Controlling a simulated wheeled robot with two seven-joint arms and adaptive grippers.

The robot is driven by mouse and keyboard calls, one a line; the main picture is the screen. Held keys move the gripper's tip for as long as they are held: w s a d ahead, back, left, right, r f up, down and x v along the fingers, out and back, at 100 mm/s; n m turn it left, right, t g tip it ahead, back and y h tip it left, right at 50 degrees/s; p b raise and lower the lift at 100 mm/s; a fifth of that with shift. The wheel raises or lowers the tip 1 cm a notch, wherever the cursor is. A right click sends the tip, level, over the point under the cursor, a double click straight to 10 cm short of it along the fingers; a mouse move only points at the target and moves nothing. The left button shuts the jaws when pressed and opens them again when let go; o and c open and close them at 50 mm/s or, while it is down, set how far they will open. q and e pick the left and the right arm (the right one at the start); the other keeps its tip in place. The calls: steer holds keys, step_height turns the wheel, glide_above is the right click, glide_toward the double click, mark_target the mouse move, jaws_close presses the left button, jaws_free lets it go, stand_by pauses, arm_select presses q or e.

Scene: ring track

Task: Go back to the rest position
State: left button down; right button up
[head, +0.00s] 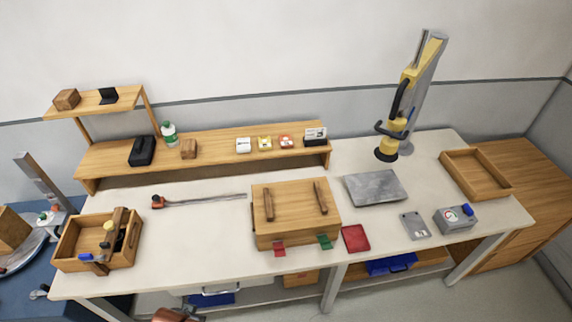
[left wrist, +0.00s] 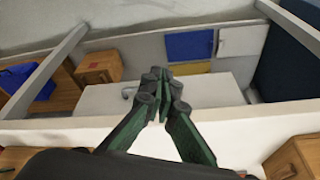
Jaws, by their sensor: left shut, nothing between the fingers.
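My left gripper (left wrist: 163,88) shows in the left wrist view. Its dark, green-sided fingers come together at the tips, with nothing between them. It is clear of the things behind it. My right gripper shows in neither view.
The white workbench (head: 215,238) carries a lidded wooden box (head: 296,228), a grey plate (head: 375,187), a red tray (head: 355,238) and a wooden tool crate (head: 68,250). A yellow-and-grey upright tool (head: 410,85) stands at the back. A wooden shelf (head: 215,146) runs along the wall.

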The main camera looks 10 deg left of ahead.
arm_select(q)
step_height(320, 180, down, 30)
steer(key=s+f+g+b, duration=0.1)
steer(key=s, duration=0.1)
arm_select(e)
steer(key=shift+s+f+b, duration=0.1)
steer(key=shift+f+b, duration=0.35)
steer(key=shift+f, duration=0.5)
arm_select(q)
steer(key=s+f+m+g, duration=0.1)
steer(key=s+f, duration=1.7)
steer(key=s, duration=0.1)
steer(key=shift+s+d+g, duration=0.3)
steer(key=shift+d, duration=0.05)
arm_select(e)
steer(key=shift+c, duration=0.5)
